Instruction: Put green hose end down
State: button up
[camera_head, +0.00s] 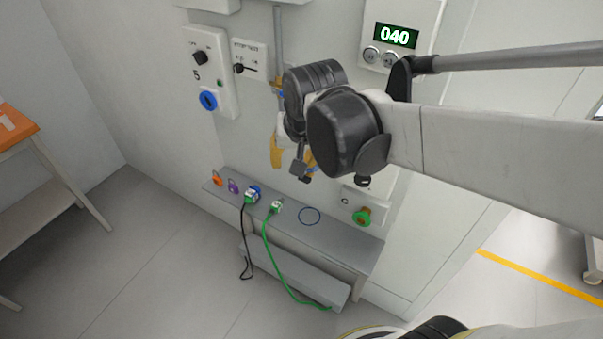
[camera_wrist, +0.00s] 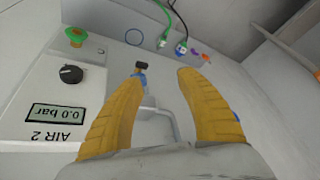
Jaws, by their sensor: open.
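The green hose end (camera_head: 275,207) rests on the grey shelf, left of a blue ring mark (camera_head: 309,216), with its green hose (camera_head: 274,262) hanging over the front edge. The hose end shows in the wrist view (camera_wrist: 163,42) near the top, and the ring mark (camera_wrist: 133,37) lies apart from it. My gripper (camera_head: 291,168) is above the shelf near the wall. In the wrist view my gripper (camera_wrist: 160,76) has its yellow fingers spread, with no hose between them. A small dark-and-blue fitting (camera_wrist: 140,73) shows near the left fingertip; contact cannot be told.
A black cable's plug (camera_head: 251,196) sits left of the green hose end, with purple (camera_head: 233,187) and orange (camera_head: 216,178) fittings beyond. A green-and-orange wall port (camera_head: 362,217) is right. The wall carries a pipe (camera_head: 278,40) and panels. An orange-topped table (camera_head: 15,128) stands far left.

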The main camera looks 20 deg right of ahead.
jog(key=s+n+t, duration=0.2)
jog(key=s+n, duration=0.1)
jog(key=s, duration=0.8)
jog(key=shift+r, duration=0.1)
dwell(0.6)
